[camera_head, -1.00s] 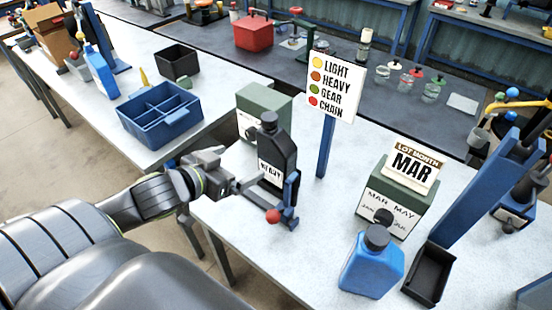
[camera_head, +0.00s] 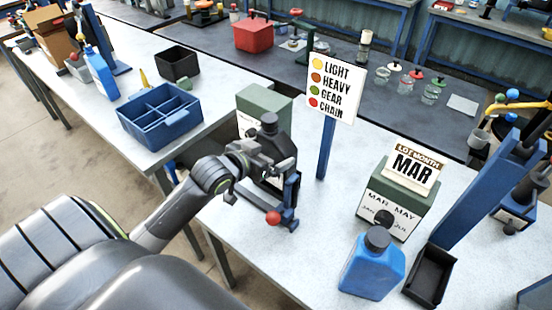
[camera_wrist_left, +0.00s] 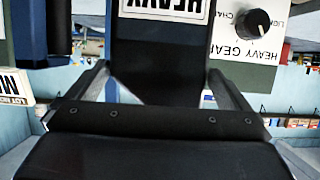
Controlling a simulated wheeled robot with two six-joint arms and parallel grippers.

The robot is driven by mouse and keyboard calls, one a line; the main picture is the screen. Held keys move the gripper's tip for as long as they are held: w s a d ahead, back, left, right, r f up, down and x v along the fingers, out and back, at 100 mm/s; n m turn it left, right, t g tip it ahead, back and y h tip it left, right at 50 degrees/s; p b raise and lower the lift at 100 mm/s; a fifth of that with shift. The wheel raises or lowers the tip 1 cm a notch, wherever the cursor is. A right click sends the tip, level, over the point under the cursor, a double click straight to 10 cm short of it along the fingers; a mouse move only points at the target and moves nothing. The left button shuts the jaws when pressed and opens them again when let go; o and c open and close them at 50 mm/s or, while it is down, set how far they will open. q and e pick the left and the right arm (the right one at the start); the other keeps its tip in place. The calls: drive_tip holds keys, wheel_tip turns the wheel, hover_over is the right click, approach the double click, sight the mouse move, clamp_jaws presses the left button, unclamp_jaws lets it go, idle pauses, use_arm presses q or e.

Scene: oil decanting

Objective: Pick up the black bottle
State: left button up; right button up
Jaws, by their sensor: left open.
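The black bottle (camera_head: 274,133) stands upright on the pale table, between the green box and a blue fixture. My left gripper (camera_head: 277,166) is at its body and covers much of its front in the head view. In the left wrist view the black bottle (camera_wrist_left: 160,68), with its white HEAVY label, lies between the two spread fingers of the left gripper (camera_wrist_left: 158,84). The jaws are open, and a gap shows beside the bottle. The bottle's lower part is partly hidden. My right gripper is not in view.
A blue fixture (camera_head: 290,193) with a red ball lever (camera_head: 272,217) stands close to the bottle. A green dial box (camera_head: 263,98) is behind it. A sign (camera_head: 334,90), a blue jug (camera_head: 372,268) and a black tray (camera_head: 431,276) are to the right.

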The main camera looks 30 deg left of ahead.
use_arm(q)
drive_tip(key=x, duration=0.4)
drive_tip(key=shift+d+f+p, duration=0.1)
drive_tip(key=shift+p, duration=0.25)
drive_tip(key=c, duration=1.4)
drive_tip(key=shift+r, duration=0.2)
